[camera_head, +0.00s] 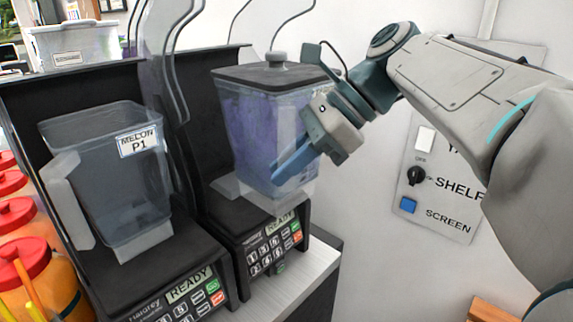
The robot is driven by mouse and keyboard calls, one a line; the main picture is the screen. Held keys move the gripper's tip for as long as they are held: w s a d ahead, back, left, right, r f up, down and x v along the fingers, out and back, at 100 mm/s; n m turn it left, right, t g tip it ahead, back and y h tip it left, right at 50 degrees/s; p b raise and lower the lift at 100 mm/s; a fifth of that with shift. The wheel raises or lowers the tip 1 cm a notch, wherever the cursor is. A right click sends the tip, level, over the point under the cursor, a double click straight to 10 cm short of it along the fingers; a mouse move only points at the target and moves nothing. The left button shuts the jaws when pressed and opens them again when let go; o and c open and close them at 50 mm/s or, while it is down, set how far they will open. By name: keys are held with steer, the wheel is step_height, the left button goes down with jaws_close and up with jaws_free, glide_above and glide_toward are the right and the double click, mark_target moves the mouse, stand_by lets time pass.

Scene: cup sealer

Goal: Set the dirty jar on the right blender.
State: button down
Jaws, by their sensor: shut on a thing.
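The dirty jar (250,125) is a clear jar with purple smears inside and a dark lid. It stands about upright at the right blender (252,235), directly over its base. I cannot tell whether its bottom rests on the base or is slightly above it. My gripper (294,162) comes from the right and is shut on the jar at its right side, around the handle area. The handle itself is mostly hidden by the gripper and its blue finger.
A clear jar (105,185) labelled MELON P1 sits on the left blender (165,275). Orange bottles with red lids (22,255) stand at the far left. A wall switch panel (440,190) is behind my arm. Clear curved shields (160,60) rise behind the blenders.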

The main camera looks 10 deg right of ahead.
steer(key=w+a+f, duration=0.1)
steer(key=w+a, duration=0.7)
steer(key=w, duration=0.5)
steer(key=shift+a+f, duration=0.4)
stand_by(0.6)
steer(key=shift+d, duration=0.15)
stand_by(0.9)
steer(key=shift+f, duration=1.25)
stand_by(1.8)
steer(key=c, duration=1.3)
jaws_free()
steer(key=shift+s, duration=0.1)
glide_toward(235, 132)
steer(key=shift+s+d+f+p, duration=0.1)
steer(key=shift+d+f+p, duration=0.1)
steer(key=shift+f, duration=0.3)
steer(key=shift+d+f+p, duration=0.15)
steer(key=shift+f, duration=0.35)
